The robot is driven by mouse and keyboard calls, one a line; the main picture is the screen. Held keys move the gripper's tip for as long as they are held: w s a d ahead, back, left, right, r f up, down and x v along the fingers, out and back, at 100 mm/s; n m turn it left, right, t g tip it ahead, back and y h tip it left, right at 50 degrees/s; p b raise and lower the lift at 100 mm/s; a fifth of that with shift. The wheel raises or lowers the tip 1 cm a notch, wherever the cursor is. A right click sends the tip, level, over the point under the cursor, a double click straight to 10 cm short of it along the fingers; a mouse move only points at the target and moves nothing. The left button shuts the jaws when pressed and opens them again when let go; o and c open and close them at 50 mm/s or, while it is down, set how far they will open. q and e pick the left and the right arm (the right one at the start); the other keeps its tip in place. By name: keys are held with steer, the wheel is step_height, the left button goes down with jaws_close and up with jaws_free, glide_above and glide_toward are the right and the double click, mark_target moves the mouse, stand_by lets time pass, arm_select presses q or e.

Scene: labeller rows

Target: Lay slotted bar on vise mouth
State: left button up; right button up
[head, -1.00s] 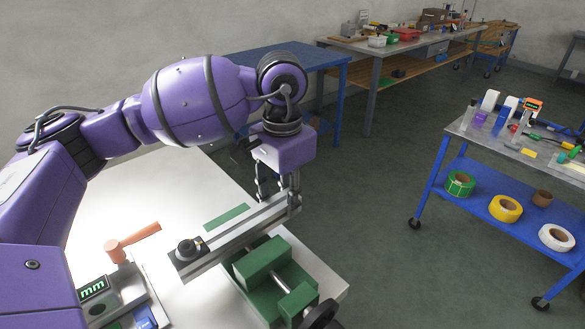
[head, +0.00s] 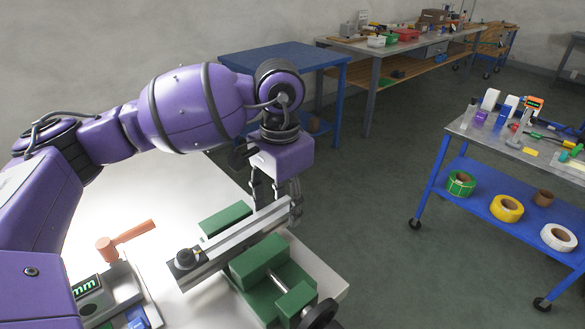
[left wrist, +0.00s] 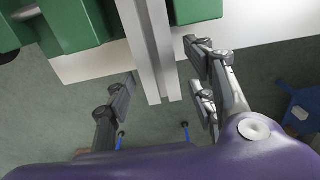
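The slotted bar (head: 235,237) is a long grey metal bar with a dark round knob at its near end. It lies along the mouth of the green vise (head: 262,258), between the two green jaws; its exact seating is hard to tell. In the left wrist view the bar (left wrist: 152,50) runs between the green jaws (left wrist: 75,22), its far end sticking out past them. My left gripper (head: 275,200) is at that far end. Its fingers (left wrist: 163,85) stand apart on either side of the bar, with visible gaps. My right gripper is not in view.
A blue table (head: 285,58) is behind. A blue cart (head: 480,190) with tape rolls stands at right, across open floor.

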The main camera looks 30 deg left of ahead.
arm_select(q)
step_height(320, 180, up, 12)
stand_by(0.7)
steer(key=shift+f, duration=0.1)
stand_by(0.4)
